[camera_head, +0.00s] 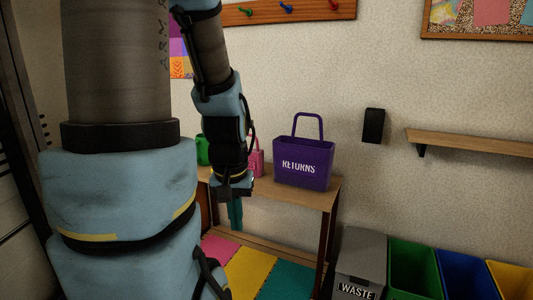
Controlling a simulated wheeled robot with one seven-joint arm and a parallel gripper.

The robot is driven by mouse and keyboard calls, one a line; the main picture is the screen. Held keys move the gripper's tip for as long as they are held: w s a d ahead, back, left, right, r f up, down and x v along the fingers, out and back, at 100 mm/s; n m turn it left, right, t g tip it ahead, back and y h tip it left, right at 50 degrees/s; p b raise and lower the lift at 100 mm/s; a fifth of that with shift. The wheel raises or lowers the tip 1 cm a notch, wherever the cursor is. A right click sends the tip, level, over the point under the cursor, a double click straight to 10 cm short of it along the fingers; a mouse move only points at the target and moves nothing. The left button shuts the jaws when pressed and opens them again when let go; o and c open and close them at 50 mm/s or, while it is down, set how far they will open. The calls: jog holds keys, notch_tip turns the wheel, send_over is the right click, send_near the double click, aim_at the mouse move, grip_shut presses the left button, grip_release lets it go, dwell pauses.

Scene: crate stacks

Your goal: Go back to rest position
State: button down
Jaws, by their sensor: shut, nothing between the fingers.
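My gripper (235,190) hangs at the end of my arm, pointing down, left of the middle of the head view. It is shut with nothing in it. It is in front of the near side of a wooden table (321,196), left of a purple basket labelled RETURNS (303,166). The gripper and arm hide part of the tabletop and part of a pink container (257,160) behind them.
A green object (203,150) stands on the table behind my arm. A grey WASTE bin (361,265), a green bin (414,270), a blue bin (465,275) and a yellow bin (513,278) line the right wall. A wall shelf (470,142) is above them. Coloured mats (250,270) cover the floor.

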notch_tip(320, 180, up, 16)
jog(key=p, duration=1.3)
jog(key=shift+p, duration=0.4)
jog(key=shift+r, duration=0.1)
